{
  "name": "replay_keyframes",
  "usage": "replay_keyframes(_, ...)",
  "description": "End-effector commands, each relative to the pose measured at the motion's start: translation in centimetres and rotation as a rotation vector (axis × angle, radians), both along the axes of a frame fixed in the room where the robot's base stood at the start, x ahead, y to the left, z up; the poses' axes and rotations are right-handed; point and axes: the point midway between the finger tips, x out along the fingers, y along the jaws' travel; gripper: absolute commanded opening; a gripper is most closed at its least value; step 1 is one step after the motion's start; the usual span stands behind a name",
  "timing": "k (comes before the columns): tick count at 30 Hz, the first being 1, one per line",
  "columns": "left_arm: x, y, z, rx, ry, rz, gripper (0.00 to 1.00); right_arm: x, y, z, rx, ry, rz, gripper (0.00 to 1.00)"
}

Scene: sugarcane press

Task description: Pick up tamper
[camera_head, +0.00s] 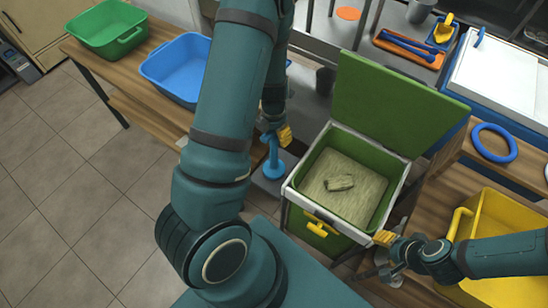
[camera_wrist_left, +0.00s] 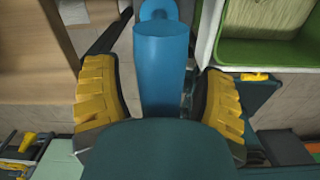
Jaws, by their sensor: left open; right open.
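The blue tamper (camera_head: 273,168) stands between the wooden table and the green box in the head view, its round foot low down. In the left wrist view its blue shaft (camera_wrist_left: 160,65) lies between the two yellow fingers of my left gripper (camera_wrist_left: 158,95). Gaps show on both sides, so the fingers are open around it and apart from it. In the head view my left gripper (camera_head: 277,134) is at the tamper's upper part, partly hidden by my arm. My right gripper (camera_head: 386,242) is open and empty beside the green box's front right corner.
An open green box (camera_head: 300,190) with a raised lid (camera_head: 375,105) holds pale material. A blue tub (camera_head: 175,70) and green tub (camera_head: 105,27) stand on the left table. A yellow crate (camera_head: 500,222) and blue ring (camera_head: 493,143) are at right. Floor at left is clear.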

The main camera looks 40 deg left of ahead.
Motion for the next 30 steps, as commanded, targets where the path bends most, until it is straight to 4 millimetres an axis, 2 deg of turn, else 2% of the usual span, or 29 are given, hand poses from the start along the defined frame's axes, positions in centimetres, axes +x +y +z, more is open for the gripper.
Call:
replay_keyframes(7, 0.0, 0.0, 0.0, 0.001, -0.001, 0.000, 0.72, 0.0, 0.0, 0.0, 0.000, -0.001, 0.000, 0.47)
replay_keyframes(13, 0.0, 0.0, 0.0, 0.000, 0.000, 0.000, 0.02, 0.0, 0.0, 0.0, 0.000, -0.001, 0.000, 0.47)
replay_keyframes(23, 0.0, 0.0, 0.2, 0.000, -0.001, 0.000, 0.00, 0.0, 0.0, 0.2, 0.000, -0.001, 0.000, 0.47)
replay_keyframes(26, 0.1, 0.0, 1.2, 0.001, -0.002, -0.001, 0.00, -0.1, 0.0, 0.7, 0.000, 0.001, 0.000, 0.47)
replay_keyframes(30, 0.1, 0.0, 3.9, 0.001, -0.003, -0.001, 0.00, -0.3, 0.0, 1.9, 0.001, 0.006, 0.001, 0.47)
